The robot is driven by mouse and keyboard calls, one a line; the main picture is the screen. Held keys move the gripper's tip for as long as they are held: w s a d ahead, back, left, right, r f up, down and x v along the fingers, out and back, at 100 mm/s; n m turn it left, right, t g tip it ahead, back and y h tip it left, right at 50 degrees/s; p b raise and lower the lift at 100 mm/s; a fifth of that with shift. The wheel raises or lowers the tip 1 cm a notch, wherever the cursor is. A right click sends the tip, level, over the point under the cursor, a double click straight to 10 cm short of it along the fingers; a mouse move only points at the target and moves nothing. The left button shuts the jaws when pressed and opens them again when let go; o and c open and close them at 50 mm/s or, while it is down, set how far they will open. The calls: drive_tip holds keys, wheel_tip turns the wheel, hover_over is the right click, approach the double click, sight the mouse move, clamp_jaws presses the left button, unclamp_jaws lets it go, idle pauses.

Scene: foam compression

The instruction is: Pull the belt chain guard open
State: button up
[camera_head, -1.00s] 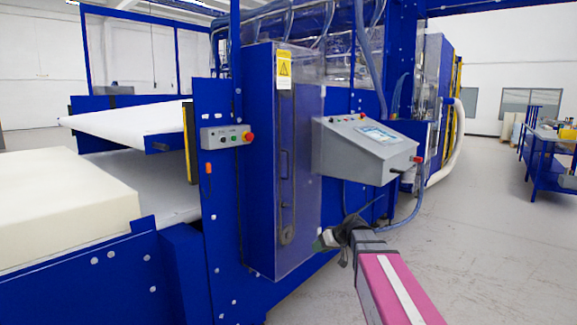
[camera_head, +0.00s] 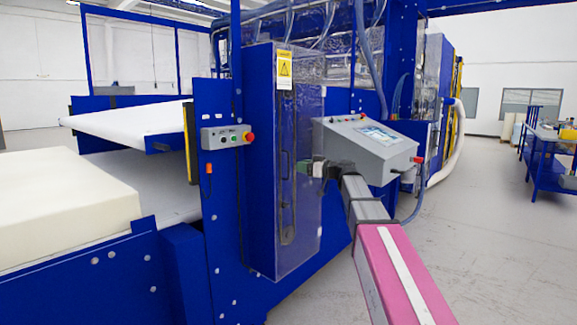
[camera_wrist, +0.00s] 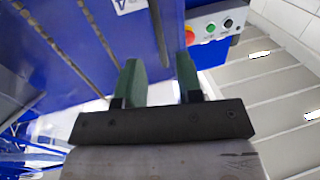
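The belt chain guard (camera_head: 303,225) is a tall, clear, blue-tinted panel on the machine's front, and it looks closed in the head view. A slim vertical handle (camera_head: 284,166) is on its face, below the yellow warning label (camera_head: 284,70). My gripper (camera_head: 303,170) is just right of the handle at about its height. In the wrist view my gripper (camera_wrist: 158,66) has its two green fingers apart with nothing between them. A dark bar (camera_wrist: 158,30), apparently the handle, lies ahead between the fingertips. I cannot tell how far off it is.
A small control box with a red button (camera_head: 227,137) sits left of the guard; it also shows in the wrist view (camera_wrist: 212,28). Open floor (camera_head: 490,230) lies to the right.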

drive_tip(key=x, duration=0.7)
drive_tip(key=shift+c, duration=0.3)
clamp_jaws()
